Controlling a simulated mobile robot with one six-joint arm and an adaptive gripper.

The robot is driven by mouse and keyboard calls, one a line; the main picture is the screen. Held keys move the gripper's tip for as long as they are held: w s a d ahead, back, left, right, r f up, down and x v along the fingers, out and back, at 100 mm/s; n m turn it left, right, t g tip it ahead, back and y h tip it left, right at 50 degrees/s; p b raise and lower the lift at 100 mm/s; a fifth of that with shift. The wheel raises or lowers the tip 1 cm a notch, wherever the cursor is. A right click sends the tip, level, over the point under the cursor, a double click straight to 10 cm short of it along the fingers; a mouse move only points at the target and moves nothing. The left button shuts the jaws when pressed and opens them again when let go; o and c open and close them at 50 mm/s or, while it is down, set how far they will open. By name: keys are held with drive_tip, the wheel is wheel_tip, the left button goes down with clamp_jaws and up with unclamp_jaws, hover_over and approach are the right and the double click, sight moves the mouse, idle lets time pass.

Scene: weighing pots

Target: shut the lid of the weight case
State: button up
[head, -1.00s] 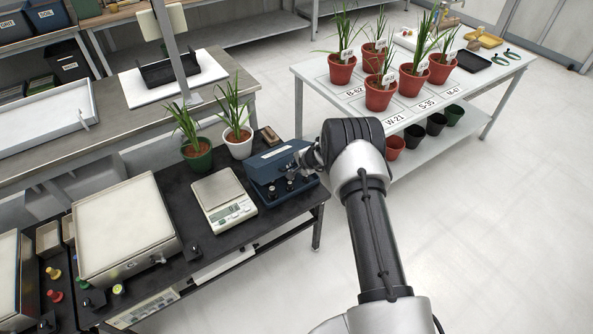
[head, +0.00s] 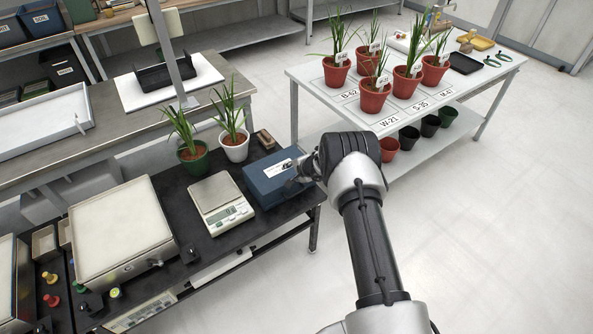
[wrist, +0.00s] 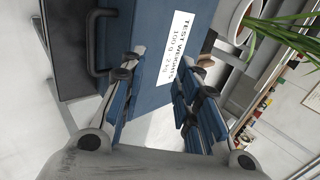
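The blue weight case (head: 268,182) stands on the dark bench to the right of the scale, and its lid (head: 262,172) lies down over the box. No weights show inside. In the wrist view the lid's blue top (wrist: 140,45) carries a white label (wrist: 181,52) reading TEST WEIGHTS, and the dark front with a handle (wrist: 95,40) is at the left. My gripper (wrist: 160,76) is open and empty, its two fingers apart close over the lid. It also shows at the case's right side in the head view (head: 301,174); whether it touches the lid I cannot tell.
The scale (head: 220,204) stands just left of the case. Two potted plants, in a green pot (head: 194,160) and a white pot (head: 234,148), stand behind it. A white table (head: 420,115) with several red pots is at the back right. The floor at right is clear.

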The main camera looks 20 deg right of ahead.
drive_tip(key=v, duration=1.1)
drive_tip(key=shift+r, duration=0.25)
drive_tip(key=s+a+r+n+y, duration=0.1)
drive_tip(key=a+r+n, duration=0.15)
drive_tip(key=r, duration=0.45)
drive_tip(key=s+a+r+n+y, duration=0.1)
drive_tip(key=a+r, duration=0.3)
drive_tip(key=r, duration=0.3)
drive_tip(key=s+a+r+n+g+y, duration=0.15)
drive_tip(key=s+a+r+n, duration=0.55)
drive_tip(key=s+r, duration=0.75)
drive_tip(key=s+a+r+n+g+h, duration=0.2)
drive_tip(key=s+r, duration=0.2)
drive_tip(key=s, duration=0.8)
drive_tip(key=s+d+n+h, duration=0.2)
drive_tip(key=s+d+h, duration=0.2)
drive_tip(key=s, duration=1.1)
drive_tip(key=d, duration=0.2)
drive_tip(key=shift+s+d+f, duration=0.2)
drive_tip(key=shift+d+f, duration=0.15)
drive_tip(key=shift+d, duration=0.05)
